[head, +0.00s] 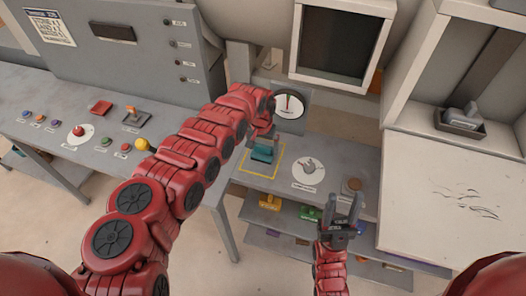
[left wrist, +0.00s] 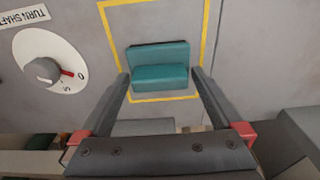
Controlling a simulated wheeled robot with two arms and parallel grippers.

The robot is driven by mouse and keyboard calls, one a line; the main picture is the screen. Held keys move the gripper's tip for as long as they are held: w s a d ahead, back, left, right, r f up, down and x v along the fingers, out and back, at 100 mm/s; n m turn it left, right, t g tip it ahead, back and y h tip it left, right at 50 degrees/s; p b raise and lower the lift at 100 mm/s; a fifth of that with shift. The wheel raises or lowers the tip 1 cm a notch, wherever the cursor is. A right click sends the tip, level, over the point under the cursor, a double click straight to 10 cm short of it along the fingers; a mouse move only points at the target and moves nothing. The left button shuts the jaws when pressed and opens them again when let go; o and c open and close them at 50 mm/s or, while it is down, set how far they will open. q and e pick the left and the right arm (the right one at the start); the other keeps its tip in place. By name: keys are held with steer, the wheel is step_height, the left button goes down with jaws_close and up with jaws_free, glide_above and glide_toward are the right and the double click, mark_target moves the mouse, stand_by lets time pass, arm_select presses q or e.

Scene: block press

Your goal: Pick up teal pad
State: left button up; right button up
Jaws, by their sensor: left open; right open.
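The teal pad (head: 263,151) lies inside a yellow outlined square on the grey bench in the head view. In the left wrist view the teal pad (left wrist: 160,70) looks like a block with a step and a dark back edge. My left gripper (left wrist: 162,73) is open, with one finger on each side of the pad's near part; I cannot tell whether they touch it. In the head view my left arm partly hides this gripper (head: 264,137). My right gripper (head: 343,207) is open and empty, in front of the bench's right part.
A round dial (head: 290,106) stands behind the pad, and a white disc with a grey knob (head: 309,168) is right of it. A shelf below holds coloured blocks, including a yellow one (head: 270,202) and a green one (head: 310,213). A button panel (head: 90,125) is at left.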

arm_select(q)
steer(key=c, duration=1.3)
steer(key=shift+r, duration=0.1)
